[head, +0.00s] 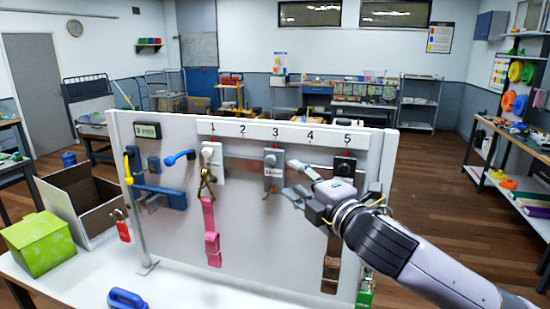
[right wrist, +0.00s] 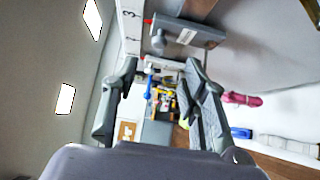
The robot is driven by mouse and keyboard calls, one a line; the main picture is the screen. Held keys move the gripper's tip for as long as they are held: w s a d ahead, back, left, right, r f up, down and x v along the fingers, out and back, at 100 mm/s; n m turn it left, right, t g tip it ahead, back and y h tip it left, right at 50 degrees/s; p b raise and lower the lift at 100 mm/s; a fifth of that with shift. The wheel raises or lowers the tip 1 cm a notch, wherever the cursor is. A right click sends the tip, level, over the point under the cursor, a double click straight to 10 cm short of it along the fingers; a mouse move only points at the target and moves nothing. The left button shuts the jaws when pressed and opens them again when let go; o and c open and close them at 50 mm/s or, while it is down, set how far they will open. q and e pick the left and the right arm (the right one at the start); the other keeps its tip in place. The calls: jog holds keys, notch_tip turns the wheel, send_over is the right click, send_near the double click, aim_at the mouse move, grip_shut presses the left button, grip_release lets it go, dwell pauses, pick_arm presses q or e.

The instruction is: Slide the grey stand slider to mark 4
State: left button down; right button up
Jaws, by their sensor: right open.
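The grey stand slider (head: 273,168) sits on the white panel (head: 235,185) under mark 3, with a small white label on its front. It also shows in the right wrist view (right wrist: 185,33), beyond the fingers and off to one side. My right gripper (head: 291,178) is open and empty, just right of the slider with its fingers pointing left toward it. Its two fingers show spread apart in the right wrist view (right wrist: 160,75). I cannot tell exactly how far the fingertips are from the slider. My left gripper is not in view.
A white slider (head: 211,157) with a pink strap (head: 210,225) is under mark 1. No slider shows under marks 2 and 4. A green box (head: 38,243) and an open carton (head: 88,212) stand left.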

aim_at(273, 163)
jog(key=p+x, duration=0.3)
jog(key=x, duration=0.7)
jog(key=shift+d, duration=0.1)
jog(key=shift+c, duration=0.2)
grip_shut()
dwell(0.4)
